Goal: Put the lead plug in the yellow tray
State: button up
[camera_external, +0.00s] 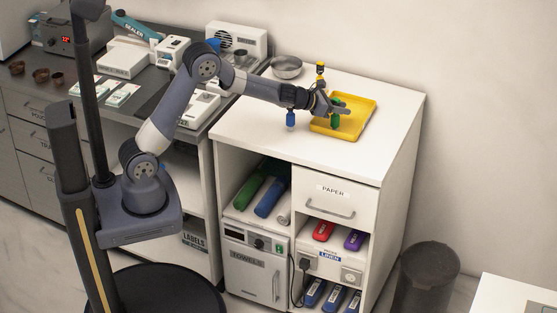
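The yellow tray (366,107) lies on the white cabinet top. My gripper (334,109) reaches in from the left over the tray's left part. A small green plug-like piece (335,121) is upright at my fingertips, showing above and below a finger. I cannot tell whether the fingers are closed on it, or whether it touches the tray floor. A similar blue piece (291,119) stands on the cabinet top left of the tray. A yellow and dark piece (320,71) stands behind my gripper near the tray's back left corner. Which piece is the lead plug is not marked.
A metal bowl (287,67) sits at the back left of the cabinet top (254,130). The cabinet top is clear in front of the tray. A lower counter at left holds a sealer, boxes and small cups. A dark bin (427,278) stands on the floor at right.

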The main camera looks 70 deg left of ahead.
jog(key=o, duration=0.4)
jog(key=shift+r, duration=0.1)
jog(key=shift+s+r, duration=0.2)
jog(key=shift+s, duration=0.15)
jog(key=b+v, duration=0.1)
jog(key=v, duration=1)
jog(key=shift+s, duration=0.1)
